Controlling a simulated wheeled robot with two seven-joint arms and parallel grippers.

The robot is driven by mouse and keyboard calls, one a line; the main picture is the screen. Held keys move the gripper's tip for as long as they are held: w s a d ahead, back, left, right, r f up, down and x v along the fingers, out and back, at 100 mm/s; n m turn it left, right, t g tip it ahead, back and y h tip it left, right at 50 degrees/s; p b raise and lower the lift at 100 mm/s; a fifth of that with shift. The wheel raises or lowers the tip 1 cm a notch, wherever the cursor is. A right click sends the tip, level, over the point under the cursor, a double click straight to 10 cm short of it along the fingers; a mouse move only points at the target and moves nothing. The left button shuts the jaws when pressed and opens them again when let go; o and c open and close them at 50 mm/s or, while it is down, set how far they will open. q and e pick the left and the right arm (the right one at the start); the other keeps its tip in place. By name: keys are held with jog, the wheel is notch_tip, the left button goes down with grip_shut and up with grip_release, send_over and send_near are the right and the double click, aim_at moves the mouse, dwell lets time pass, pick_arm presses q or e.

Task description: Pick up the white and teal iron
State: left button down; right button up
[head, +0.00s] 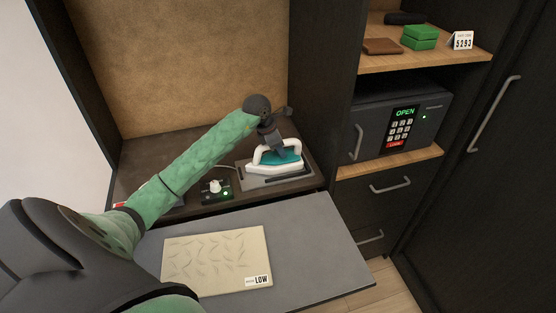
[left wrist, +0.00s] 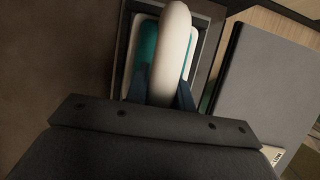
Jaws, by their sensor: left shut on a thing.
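The white and teal iron (head: 262,167) sits at the back of the dark counter, on or just above a grey rest plate (head: 298,180). I cannot tell whether it touches the plate. My left gripper (head: 279,150) comes down from above and is shut on the iron's white handle. In the left wrist view the handle of the iron (left wrist: 175,50) runs between the two fingers of my left gripper (left wrist: 164,88), with teal body showing beside it. The fingertips are partly hidden by the handle. My right gripper is not in view.
A small black control box (head: 216,190) with a white knob and green light stands left of the plate. A grey board (head: 310,225) in front bears a cream cloth (head: 216,258) with a LOW label. A safe (head: 400,125) and shelf (head: 440,57) stand at the right.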

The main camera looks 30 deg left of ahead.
pick_arm(q)
jog(key=shift+r, duration=0.15)
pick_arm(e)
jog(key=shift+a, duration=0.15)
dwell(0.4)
pick_arm(q)
jog(key=shift+w, duration=0.1)
